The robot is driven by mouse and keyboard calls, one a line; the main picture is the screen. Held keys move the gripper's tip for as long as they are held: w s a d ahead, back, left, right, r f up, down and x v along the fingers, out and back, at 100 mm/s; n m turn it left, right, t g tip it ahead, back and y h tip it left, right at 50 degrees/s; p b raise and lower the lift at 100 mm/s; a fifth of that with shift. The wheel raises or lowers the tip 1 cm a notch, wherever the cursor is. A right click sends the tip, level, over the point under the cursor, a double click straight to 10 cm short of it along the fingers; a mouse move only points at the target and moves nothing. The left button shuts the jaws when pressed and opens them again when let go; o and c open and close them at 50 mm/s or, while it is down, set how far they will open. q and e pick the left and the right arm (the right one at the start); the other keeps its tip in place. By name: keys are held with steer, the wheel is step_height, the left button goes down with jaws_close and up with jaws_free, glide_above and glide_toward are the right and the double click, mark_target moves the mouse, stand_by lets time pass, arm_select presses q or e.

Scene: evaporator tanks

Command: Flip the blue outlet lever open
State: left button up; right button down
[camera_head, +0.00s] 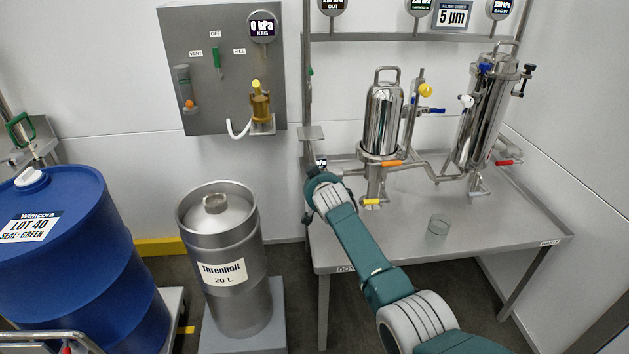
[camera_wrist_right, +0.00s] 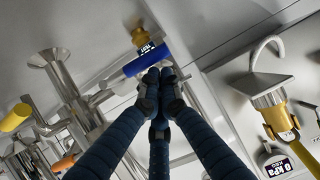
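A blue lever (camera_wrist_right: 146,60) on a steel fitting crosses the upper middle of the right wrist view, with a small label and yellow piece just behind it. My right gripper (camera_wrist_right: 160,78) has its fingertips drawn together right at the lever's lower edge. They look shut, with nothing seen between them; I cannot tell whether they touch the lever. In the head view my right gripper (camera_head: 312,170) is at the table's left end, and this lever is hidden there. My left gripper is not in view.
A steel keg (camera_head: 228,235) and blue drum (camera_head: 75,255) stand left. The keg panel (camera_head: 210,35) is behind. The table's front is mostly clear.

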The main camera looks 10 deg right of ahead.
steer(key=shift+a+f, duration=0.1)
steer(key=shift+f, duration=0.1)
steer(key=shift+s+r, duration=0.1)
stand_by(0.4)
steer(key=v, duration=1.2)
